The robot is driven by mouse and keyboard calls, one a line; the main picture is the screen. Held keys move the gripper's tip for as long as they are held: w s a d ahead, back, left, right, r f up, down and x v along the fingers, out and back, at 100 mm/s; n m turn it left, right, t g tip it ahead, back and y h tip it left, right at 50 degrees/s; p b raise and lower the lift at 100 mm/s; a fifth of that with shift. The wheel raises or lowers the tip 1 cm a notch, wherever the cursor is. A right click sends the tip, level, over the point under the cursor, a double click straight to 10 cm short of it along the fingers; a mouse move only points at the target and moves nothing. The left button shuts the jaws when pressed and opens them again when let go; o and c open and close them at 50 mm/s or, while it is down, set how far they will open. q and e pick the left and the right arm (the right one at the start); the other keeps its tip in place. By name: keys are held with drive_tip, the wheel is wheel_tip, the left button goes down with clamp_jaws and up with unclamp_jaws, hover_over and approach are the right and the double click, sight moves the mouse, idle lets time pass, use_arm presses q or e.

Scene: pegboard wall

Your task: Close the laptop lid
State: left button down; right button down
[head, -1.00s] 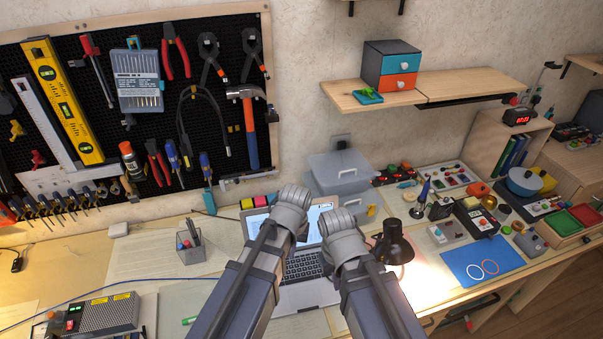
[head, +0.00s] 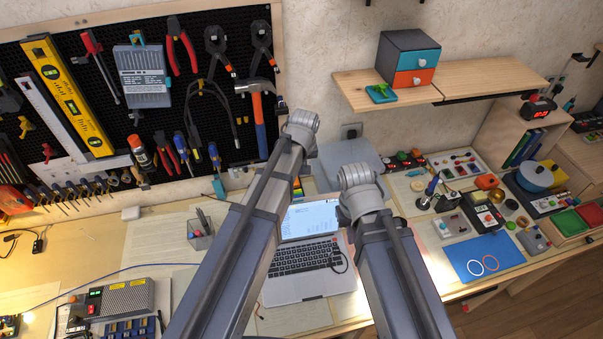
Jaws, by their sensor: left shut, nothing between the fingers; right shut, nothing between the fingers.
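The laptop (head: 309,287) sits open on the desk at the centre of the head view. Its lid (head: 310,220) stands up with the screen lit, and its keyboard deck lies flat towards me. My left arm hides the left part of the lid. My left gripper (head: 302,119) is raised, appearing above the lid in the picture. My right gripper (head: 356,176) appears just above and right of the lid's right edge. Both grippers are shut and empty; their fingertips are mostly hidden behind the wrists. I cannot tell their exact distance from the lid.
A pen holder (head: 200,235) stands left of the laptop, and a grey box (head: 345,158) stands behind. A power supply (head: 120,298) sits at front left. Electronics and a blue mat (head: 482,258) fill the right side. A shelf (head: 490,78) is above.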

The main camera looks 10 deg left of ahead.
use_arm(q)
drive_tip(key=d+b+x, duration=0.1)
drive_tip(key=b+x, duration=0.8)
drive_tip(key=x, duration=0.1)
drive_tip(key=s, duration=0.2)
drive_tip(key=s+r+p, duration=0.1)
drive_tip(key=s, duration=0.1)
drive_tip(key=shift+d+r, duration=0.25)
